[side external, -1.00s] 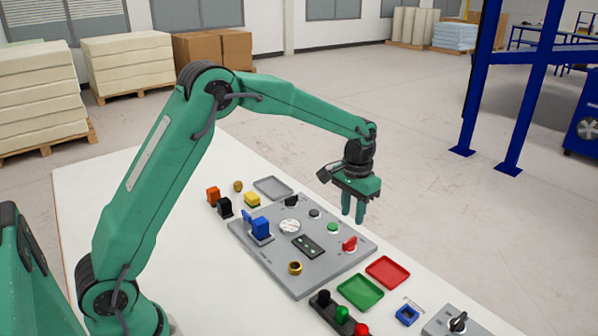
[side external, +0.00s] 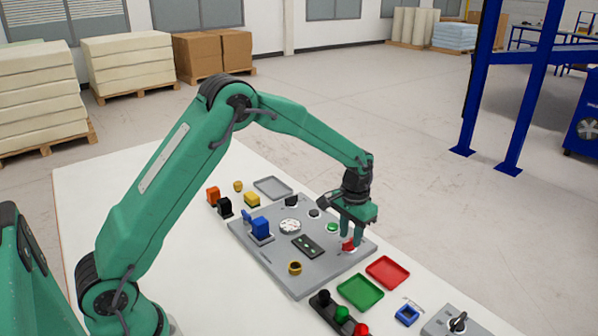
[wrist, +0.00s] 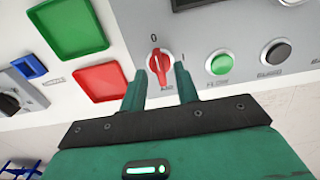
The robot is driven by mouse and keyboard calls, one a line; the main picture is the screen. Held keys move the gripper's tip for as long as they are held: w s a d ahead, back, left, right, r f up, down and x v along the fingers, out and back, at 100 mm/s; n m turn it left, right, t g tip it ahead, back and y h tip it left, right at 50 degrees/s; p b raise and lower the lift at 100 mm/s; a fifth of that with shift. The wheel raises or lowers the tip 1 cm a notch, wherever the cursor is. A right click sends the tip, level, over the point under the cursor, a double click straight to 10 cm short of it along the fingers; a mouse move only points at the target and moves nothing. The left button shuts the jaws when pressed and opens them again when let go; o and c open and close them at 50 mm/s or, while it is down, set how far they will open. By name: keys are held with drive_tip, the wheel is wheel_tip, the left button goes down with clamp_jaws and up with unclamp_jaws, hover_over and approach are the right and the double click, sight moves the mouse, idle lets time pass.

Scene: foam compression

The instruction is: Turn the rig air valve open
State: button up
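The red rotary knob (wrist: 159,66) sits on the grey panel (side external: 297,281), with marks 0 and I beside it in the wrist view. Its handle lies nearly upright in that picture, its upper end toward the 0. The small label below it is partly hidden and hard to read. In the side view the red knob (side external: 348,246) is low between my fingertips. My gripper (wrist: 162,71) is open, one finger on each side of the knob, with gaps showing in the wrist view. My gripper (side external: 352,241) points down over the panel's right corner.
A green button (wrist: 220,63) and a black button (wrist: 276,54) are close beside the knob. A red tray (side external: 388,272) and a green tray (side external: 360,292) lie off the panel. A blue valve-like block (side external: 261,228) and a gauge (side external: 290,226) stand farther left.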

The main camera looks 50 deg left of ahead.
drive_tip(key=shift+f, duration=0.5)
clamp_jaws()
